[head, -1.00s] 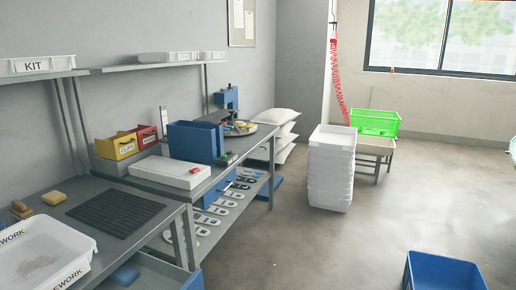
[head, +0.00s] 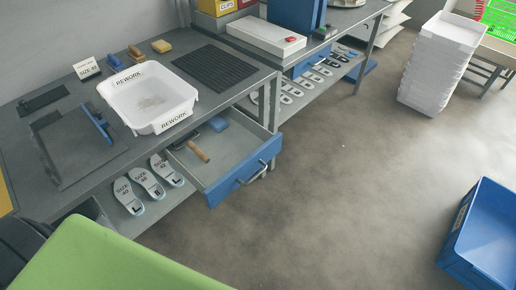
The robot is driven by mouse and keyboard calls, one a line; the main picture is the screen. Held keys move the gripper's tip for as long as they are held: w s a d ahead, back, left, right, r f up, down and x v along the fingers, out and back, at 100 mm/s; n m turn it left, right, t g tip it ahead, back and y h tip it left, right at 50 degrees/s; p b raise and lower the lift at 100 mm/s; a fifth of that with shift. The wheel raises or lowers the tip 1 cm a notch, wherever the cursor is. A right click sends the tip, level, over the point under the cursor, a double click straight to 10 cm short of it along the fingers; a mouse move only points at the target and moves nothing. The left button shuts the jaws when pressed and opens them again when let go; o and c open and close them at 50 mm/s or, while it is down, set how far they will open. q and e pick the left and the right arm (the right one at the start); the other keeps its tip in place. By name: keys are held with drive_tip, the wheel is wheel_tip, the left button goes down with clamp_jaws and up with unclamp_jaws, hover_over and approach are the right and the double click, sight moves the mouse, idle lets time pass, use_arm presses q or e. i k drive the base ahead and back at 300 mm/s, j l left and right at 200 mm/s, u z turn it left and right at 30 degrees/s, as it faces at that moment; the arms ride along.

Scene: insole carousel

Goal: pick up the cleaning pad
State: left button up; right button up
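Two pad-like things are in view, and I cannot tell for certain which is the cleaning pad. A small yellow block (head: 161,46), like a sponge, lies at the back of the near bench, beside a brown brush (head: 136,53). A flat blue pad (head: 218,123) lies in the open drawer (head: 225,166) under the bench, near the drawer's back. A tool with a wooden handle (head: 198,152) lies in the drawer too. Neither of my grippers is in view.
A white REWORK tub (head: 186,96) and a dark ribbed mat (head: 213,67) sit on the bench. Insoles (head: 145,180) lie on the shelf below. A green panel (head: 110,262) fills the lower left. A blue crate (head: 478,235) stands at right; the floor between is clear.

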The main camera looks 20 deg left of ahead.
sight(218, 124)
drive_tip(key=u, duration=1.55)
drive_tip(key=i+l+u, duration=0.35)
drive_tip(key=i+l, duration=0.2)
drive_tip(key=l, duration=0.15)
drive_tip(key=i+l+u, duration=0.2)
drive_tip(key=l, duration=0.2)
drive_tip(key=i+l+u, duration=0.15)
drive_tip(key=l, duration=0.25)
drive_tip(key=i+z, duration=0.1)
drive_tip(key=z, duration=0.6)
drive_tip(key=k, duration=0.15)
